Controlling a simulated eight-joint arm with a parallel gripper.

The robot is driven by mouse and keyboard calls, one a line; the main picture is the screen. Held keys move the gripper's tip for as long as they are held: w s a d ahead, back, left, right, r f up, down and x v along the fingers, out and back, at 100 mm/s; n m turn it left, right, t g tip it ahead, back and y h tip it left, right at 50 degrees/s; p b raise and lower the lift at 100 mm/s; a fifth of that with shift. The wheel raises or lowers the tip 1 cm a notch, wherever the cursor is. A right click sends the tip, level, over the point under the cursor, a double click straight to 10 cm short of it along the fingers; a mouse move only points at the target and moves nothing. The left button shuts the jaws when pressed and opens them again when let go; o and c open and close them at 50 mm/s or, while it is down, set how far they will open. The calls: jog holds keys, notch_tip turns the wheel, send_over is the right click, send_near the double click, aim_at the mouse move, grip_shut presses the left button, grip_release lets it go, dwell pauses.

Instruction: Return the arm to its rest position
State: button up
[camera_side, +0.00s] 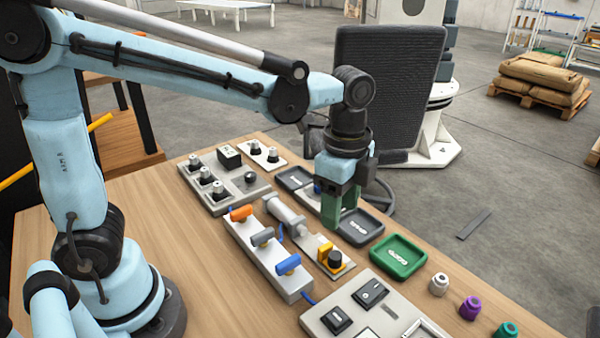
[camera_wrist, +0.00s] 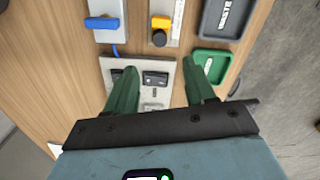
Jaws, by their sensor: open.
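My gripper (camera_side: 339,208) hangs from my light blue arm with its green fingers pointing down. It is over the back right part of the wooden table, near the dark grey trays. In the wrist view its two green fingers (camera_wrist: 161,74) stand apart with nothing held between them. A switch panel (camera_wrist: 108,70) shows below and between the fingers in that view. How high the fingertips are above the table is hard to tell.
A dark grey tray (camera_side: 362,227), a green tray (camera_side: 398,256), a valve block (camera_side: 262,254) and a knob panel (camera_side: 222,190) lie around the gripper. Several small caps, including a purple one (camera_side: 470,308), stand at the right edge. The table's left part (camera_side: 150,215) is bare.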

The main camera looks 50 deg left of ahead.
jog(key=shift+r, duration=0.25)
jog(key=s+a+n+t, duration=0.5)
jog(key=a+n, duration=0.5)
jog(key=n, duration=0.5)
jog(key=shift+s+t, duration=0.25)
jog(key=shift+t, duration=0.85)
jog(key=shift+a, duration=0.1)
dwell(0.5)
